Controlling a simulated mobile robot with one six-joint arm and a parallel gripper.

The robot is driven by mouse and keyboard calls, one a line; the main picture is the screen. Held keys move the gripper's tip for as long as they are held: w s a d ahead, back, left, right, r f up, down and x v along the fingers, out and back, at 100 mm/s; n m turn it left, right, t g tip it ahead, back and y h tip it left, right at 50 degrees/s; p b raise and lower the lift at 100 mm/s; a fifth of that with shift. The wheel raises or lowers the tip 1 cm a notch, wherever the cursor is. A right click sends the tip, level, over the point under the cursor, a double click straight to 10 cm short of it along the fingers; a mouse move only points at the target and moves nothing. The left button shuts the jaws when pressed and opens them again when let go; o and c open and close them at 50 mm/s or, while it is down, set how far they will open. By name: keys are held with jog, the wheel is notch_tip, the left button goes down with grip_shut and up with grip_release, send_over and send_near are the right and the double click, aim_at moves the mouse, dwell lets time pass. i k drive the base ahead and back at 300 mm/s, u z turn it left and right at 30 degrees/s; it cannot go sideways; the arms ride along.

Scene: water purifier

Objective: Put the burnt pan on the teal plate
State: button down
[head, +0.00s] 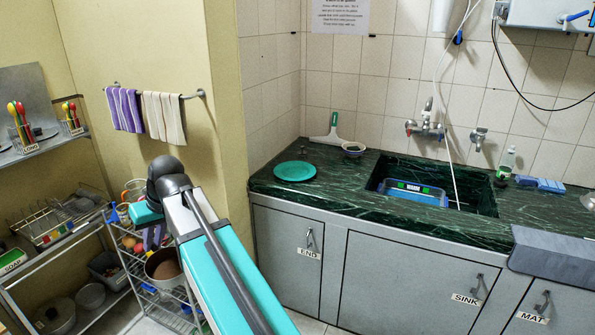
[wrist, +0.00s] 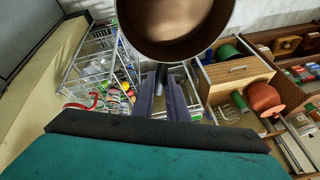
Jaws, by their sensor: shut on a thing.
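The burnt pan (head: 163,266), brown inside with a pale rim, is held up in front of the wire trolley in the head view. In the wrist view the pan (wrist: 175,30) fills the top middle and is cut by the frame edge. My gripper (head: 153,241) is shut on the pan at its near side; the handle is mostly hidden between the fingers (wrist: 167,84). The teal plate (head: 295,171) lies flat and empty on the left part of the dark green counter, to the right of and beyond the pan.
The wall corner (head: 225,130) stands between the left shelves and the counter. A small bowl (head: 354,149) and a squeegee (head: 328,134) are behind the plate. A sink with a blue basin (head: 412,193) is to its right. Counter in front of the plate is clear.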

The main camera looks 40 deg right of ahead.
aim_at(305, 178)
jog(key=i, duration=0.95)
jog(key=u, duration=0.05)
